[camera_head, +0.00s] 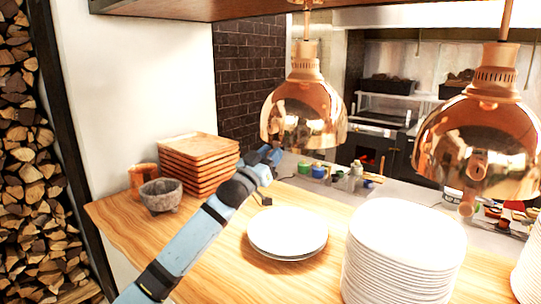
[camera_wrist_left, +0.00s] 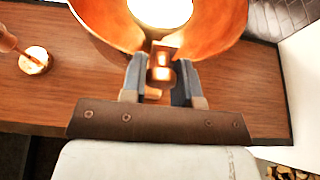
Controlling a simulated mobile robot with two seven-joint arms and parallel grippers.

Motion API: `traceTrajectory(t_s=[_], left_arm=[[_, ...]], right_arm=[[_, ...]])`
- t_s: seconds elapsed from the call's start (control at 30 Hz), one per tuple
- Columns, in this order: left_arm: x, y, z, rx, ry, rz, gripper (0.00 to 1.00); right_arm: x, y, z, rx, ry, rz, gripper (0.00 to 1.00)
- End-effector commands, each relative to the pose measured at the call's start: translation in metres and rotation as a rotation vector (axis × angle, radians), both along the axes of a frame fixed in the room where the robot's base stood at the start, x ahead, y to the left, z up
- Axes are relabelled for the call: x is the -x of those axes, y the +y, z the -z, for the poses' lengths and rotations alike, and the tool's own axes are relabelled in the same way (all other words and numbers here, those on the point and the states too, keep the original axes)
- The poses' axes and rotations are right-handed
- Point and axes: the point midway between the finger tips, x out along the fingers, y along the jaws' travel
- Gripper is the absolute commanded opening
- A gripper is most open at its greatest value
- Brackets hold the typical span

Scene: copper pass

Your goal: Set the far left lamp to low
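The far left lamp (camera_head: 303,113) is a polished copper dome hanging on a stem above the counter. My left gripper (camera_head: 268,155) is raised just below its left rim in the head view. In the left wrist view the lamp (camera_wrist_left: 100,20) is seen from below, with its bright bulb showing. A small copper knob (camera_wrist_left: 161,72) lies between the two fingers of the left gripper (camera_wrist_left: 160,78). I cannot tell whether the fingers press on it. In the head view this knob does not show clearly. My right gripper is not in view.
A second copper lamp (camera_head: 480,140) hangs at the right, with its own knob (camera_head: 467,207) below. On the wooden counter (camera_head: 215,255) are a plate stack (camera_head: 287,232), a taller stack (camera_head: 400,260), wooden trays (camera_head: 198,160) and a stone bowl (camera_head: 161,195).

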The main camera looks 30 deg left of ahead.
Motion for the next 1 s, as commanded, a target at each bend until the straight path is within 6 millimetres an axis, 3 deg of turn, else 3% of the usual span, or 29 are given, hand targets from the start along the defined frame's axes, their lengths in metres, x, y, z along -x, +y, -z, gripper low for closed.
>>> traceTrajectory(t_s=[0.27,0.6,0.93,0.97,1.0], left_arm=[[0.000,0.000,0.011,0.001,0.002,0.000,0.00],[0.000,-0.001,0.084,0.001,0.006,0.001,0.00],[0.000,-0.001,0.089,0.001,0.008,0.002,0.00],[0.000,-0.001,0.089,0.001,0.008,0.002,0.33],[0.000,-0.001,0.089,0.001,0.008,0.002,0.42]], right_arm=[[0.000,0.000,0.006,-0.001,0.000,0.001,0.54],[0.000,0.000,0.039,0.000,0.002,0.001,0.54],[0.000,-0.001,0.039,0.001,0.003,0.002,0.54],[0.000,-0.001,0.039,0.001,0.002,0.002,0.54],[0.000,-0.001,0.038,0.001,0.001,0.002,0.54]])
